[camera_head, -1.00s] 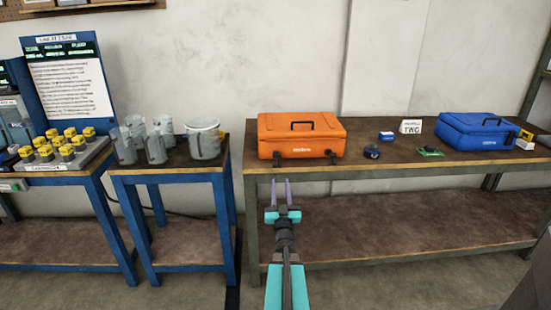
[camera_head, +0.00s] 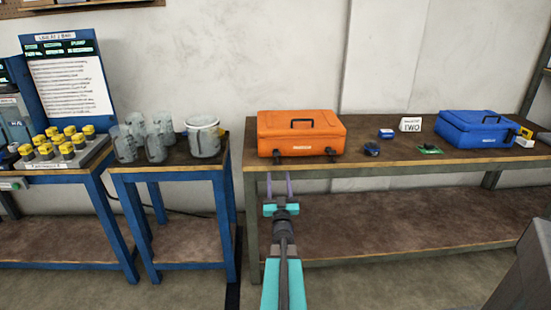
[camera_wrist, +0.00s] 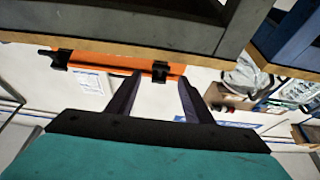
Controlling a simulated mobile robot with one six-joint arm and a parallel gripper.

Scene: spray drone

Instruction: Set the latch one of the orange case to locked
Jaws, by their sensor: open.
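The orange case (camera_head: 300,133) stands closed on the left part of the brown workbench, with a dark handle on its lid. Two dark latches show on its front face, a left latch (camera_head: 276,154) and a right latch (camera_head: 331,152). In the wrist view the case (camera_wrist: 115,57) appears upside down beyond the bench edge, with one latch (camera_wrist: 60,59) and the other latch (camera_wrist: 160,70). My gripper (camera_head: 278,176) is open and empty, in front of and below the bench's front edge, apart from the case. Whether each latch is locked is too small to tell.
The workbench (camera_head: 400,168) has a front edge between my gripper and the case. A blue case (camera_head: 478,128), small blue items and a green board (camera_head: 429,149) lie to the right. Jugs (camera_head: 203,137) stand on a blue-legged table at left.

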